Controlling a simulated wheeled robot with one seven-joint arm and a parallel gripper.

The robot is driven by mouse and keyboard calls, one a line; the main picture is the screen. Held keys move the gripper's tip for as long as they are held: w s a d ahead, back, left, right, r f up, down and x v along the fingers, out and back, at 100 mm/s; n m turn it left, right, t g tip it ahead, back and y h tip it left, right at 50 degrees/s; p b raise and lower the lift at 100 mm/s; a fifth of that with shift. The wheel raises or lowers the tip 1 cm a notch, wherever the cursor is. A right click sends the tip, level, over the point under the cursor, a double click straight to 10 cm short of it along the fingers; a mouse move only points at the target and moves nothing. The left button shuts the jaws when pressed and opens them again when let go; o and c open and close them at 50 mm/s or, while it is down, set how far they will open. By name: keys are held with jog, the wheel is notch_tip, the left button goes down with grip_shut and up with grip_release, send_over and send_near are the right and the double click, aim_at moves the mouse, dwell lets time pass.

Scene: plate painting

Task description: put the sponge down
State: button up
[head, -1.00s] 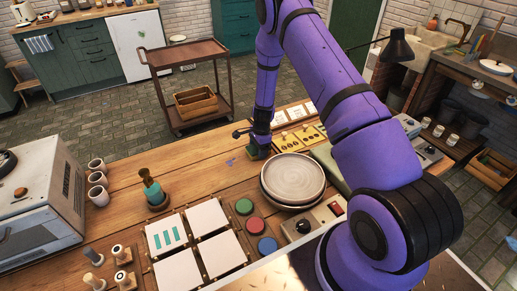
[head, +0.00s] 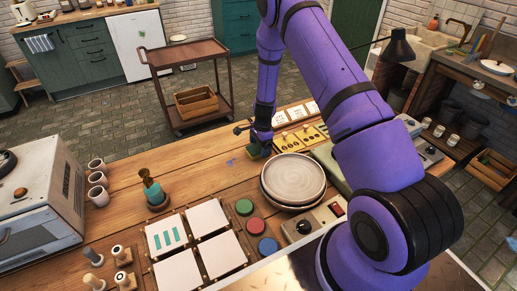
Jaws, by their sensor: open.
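My gripper (head: 257,146) is open, pointing down low over the wooden table (head: 215,150), just behind the round plate. The sponge (head: 255,152) shows as a small green and yellowish block at the fingertips, at or very near the table top. The fingers and arm partly hide it, and I cannot tell whether a finger still touches it. A small blue-purple mark (head: 230,162) is on the table left of the sponge.
A stacked plate (head: 293,178) stands just in front of my gripper. White tiles (head: 207,218), coloured round pads (head: 255,225) and a brush holder (head: 155,192) are nearer. Bare table lies to the left.

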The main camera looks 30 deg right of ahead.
notch_tip(320, 180, up, 26)
jog(key=s+a+f+n+t, duration=0.1)
jog(key=s+a+n, duration=0.1)
jog(key=n, duration=0.2)
jog(key=s+a+r+n+t, duration=0.1)
jog(key=s+r+n, duration=0.1)
jog(key=s+r, duration=0.35)
jog(key=s+a+r+n, duration=0.1)
jog(key=s+r+n, duration=0.15)
jog(key=r, duration=0.65)
jog(key=s+r+n+t, duration=0.1)
jog(key=s+r+n, duration=0.2)
jog(key=s, duration=0.6)
jog(key=s+a+r+n+t+h, duration=0.1)
jog(key=s+r+n, duration=0.2)
jog(key=s, duration=0.6)
jog(key=s+a+r+n+t, duration=0.1)
jog(key=s+r+n, duration=0.2)
jog(key=s, duration=0.6)
notch_tip(320, 180, up, 3)
jog(key=shift+s+a+f, duration=0.15)
jog(key=shift+a+f, duration=0.05)
jog(key=shift+a, duration=0.05)
